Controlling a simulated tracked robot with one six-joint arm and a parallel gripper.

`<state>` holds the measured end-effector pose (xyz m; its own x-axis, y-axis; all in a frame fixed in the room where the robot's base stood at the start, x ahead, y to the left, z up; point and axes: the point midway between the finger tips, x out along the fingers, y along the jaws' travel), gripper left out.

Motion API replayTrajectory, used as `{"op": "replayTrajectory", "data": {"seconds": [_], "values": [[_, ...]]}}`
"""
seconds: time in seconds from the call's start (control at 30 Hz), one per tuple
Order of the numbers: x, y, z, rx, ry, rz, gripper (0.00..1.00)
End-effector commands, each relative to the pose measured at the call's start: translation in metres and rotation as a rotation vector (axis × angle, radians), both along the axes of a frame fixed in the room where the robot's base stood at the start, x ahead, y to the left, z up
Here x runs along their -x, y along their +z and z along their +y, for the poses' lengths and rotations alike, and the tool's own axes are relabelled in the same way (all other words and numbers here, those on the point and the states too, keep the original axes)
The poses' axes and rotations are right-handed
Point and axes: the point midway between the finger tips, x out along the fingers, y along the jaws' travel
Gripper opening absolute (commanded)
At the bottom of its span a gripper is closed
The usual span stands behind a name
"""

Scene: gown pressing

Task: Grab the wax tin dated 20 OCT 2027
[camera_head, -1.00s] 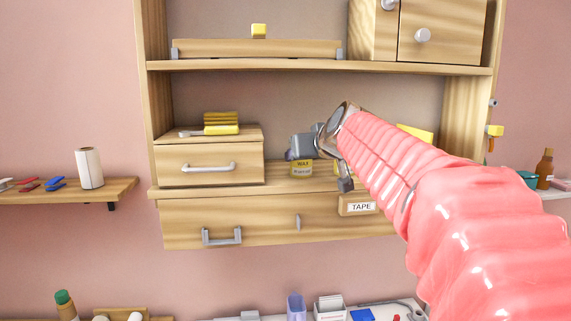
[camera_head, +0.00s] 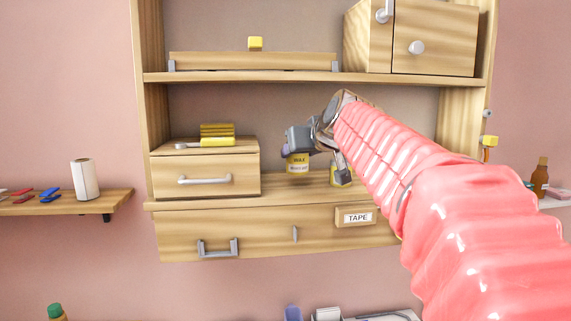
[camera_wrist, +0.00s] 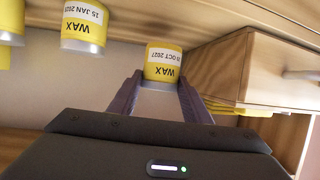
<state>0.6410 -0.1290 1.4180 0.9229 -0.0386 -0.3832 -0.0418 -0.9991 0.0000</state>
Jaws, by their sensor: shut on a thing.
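A second wax tin (camera_wrist: 85,27), dated 15 JAN with the year's end unclear, stands apart to the left in the wrist view. A third yellow tin (camera_wrist: 12,22) is cut off at the edge.
A small wooden drawer box (camera_head: 205,172) with yellow items on top stands left of the held tin. The upper shelf (camera_head: 250,78) runs above. A drawer labelled TAPE (camera_head: 270,232) lies below. My arm hides the shelf's right part.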

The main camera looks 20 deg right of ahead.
Motion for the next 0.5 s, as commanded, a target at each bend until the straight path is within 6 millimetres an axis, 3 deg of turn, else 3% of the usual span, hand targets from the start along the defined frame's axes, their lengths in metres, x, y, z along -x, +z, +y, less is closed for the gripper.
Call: {"op": "replayTrajectory", "data": {"seconds": [0.2,0.5], "values": [[0.0,0.036,0.0,0.001,-0.001,-0.004,0.19],[0.0,0.061,0.0,0.0,0.0,-0.002,0.19]]}}
